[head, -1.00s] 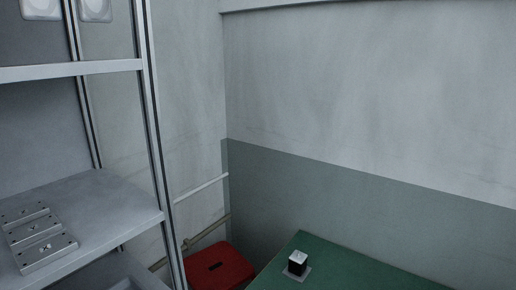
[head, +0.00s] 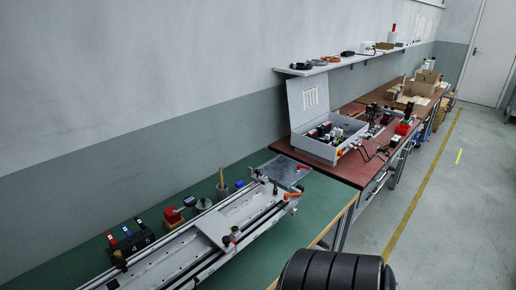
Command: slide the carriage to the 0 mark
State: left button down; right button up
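A long silver linear rail (head: 178,262) lies on the green bench in the head view, running from the bottom left up toward the right. A flat pale plate that looks like the carriage (head: 228,222) sits across the rail about midway, with dark knobs at its near edge. The 0 mark is too small to make out. Neither of my grippers is in view.
A brown bench with an open grey case (head: 322,128) adjoins at the right. The floor (head: 448,215) beyond is clear.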

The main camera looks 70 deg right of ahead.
aim_at(218, 228)
jog(key=z, duration=1.7)
